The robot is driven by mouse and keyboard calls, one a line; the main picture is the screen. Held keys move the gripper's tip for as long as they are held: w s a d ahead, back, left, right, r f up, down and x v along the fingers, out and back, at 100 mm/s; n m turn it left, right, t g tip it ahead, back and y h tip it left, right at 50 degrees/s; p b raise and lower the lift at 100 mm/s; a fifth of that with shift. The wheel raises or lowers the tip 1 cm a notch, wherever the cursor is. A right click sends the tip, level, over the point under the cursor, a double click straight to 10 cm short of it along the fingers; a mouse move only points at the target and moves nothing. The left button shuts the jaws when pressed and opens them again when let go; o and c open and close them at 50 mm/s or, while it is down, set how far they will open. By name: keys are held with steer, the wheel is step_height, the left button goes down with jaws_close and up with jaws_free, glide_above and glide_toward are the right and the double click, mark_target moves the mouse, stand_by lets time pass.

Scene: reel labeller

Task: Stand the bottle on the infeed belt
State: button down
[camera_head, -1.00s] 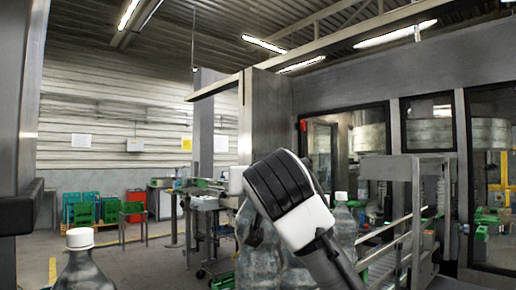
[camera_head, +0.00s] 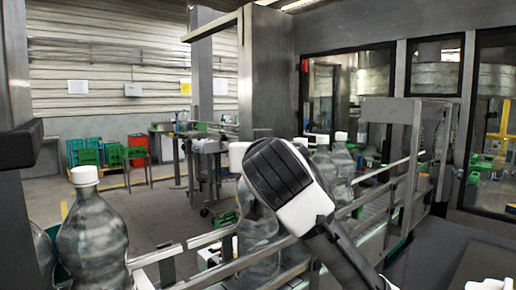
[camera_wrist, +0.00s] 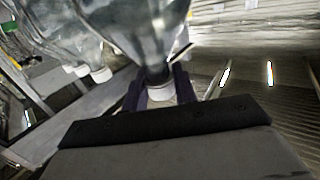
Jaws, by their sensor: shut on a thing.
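My gripper (camera_head: 283,182) is in the middle of the head view, with its fingers hidden behind the black and white wrist. In the wrist view my gripper (camera_wrist: 160,90) has its dark fingers closed on the neck of a clear bottle (camera_wrist: 150,40), just by the white cap. A clear bottle with a white cap (camera_head: 258,235) shows partly behind my wrist in the head view; it appears to be the held one. It looks upright; whether its base touches anything is hidden. The belt with metal guard rails (camera_head: 375,212) runs away to the right behind my gripper.
More capped bottles (camera_head: 342,165) stand close behind my gripper; several also show at the left of the wrist view (camera_wrist: 70,40). Another bottle (camera_head: 92,235) stands at front left. A metal post frame (camera_head: 405,150) stands over the rails. A glazed machine housing (camera_head: 435,65) fills the back right.

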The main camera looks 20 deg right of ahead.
steer(key=c, duration=1.6)
jaws_free()
steer(key=shift+f, duration=0.15)
steer(key=o, duration=0.5)
steer(key=shift+r, duration=0.3)
steer(key=b+v, duration=0.3)
steer(key=v, duration=0.9)
steer(key=shift+s+f+b, duration=0.1)
steer(key=shift+b, duration=0.2)
